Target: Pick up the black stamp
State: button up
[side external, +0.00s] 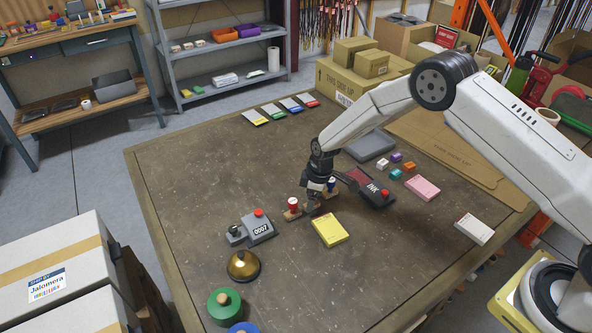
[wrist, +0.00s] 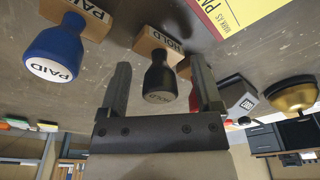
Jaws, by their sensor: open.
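The black stamp (wrist: 160,85) has a dark handle on a wooden block marked HOLD and appears between my two fingers in the wrist view. My gripper (wrist: 160,66) is open around its picture position; I cannot tell whether either finger touches it. In the side view my gripper (side external: 315,200) is low over the stamp row and mostly hides the black stamp. A blue stamp (wrist: 55,48) marked PAID stands to the left in the wrist view. A red-handled stamp (side external: 293,205) is on the other side, mostly hidden behind a finger in the wrist view.
A yellow pad (side external: 329,231) lies in front of the stamps, and an ink pad (side external: 372,189) lies to their right. A grey numbering device (side external: 259,228) and brass bell (side external: 243,266) stand at front left. The table's left part (side external: 190,180) is clear.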

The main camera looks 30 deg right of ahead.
grip_shut()
jog(key=shift+r, duration=0.15)
dwell(0.4)
jog(key=shift+r, duration=0.8)
jog(key=s+d+r, duration=0.1)
jog(key=s+r, duration=1)
jog(key=s, duration=0.3)
jog(key=shift+d, duration=0.3)
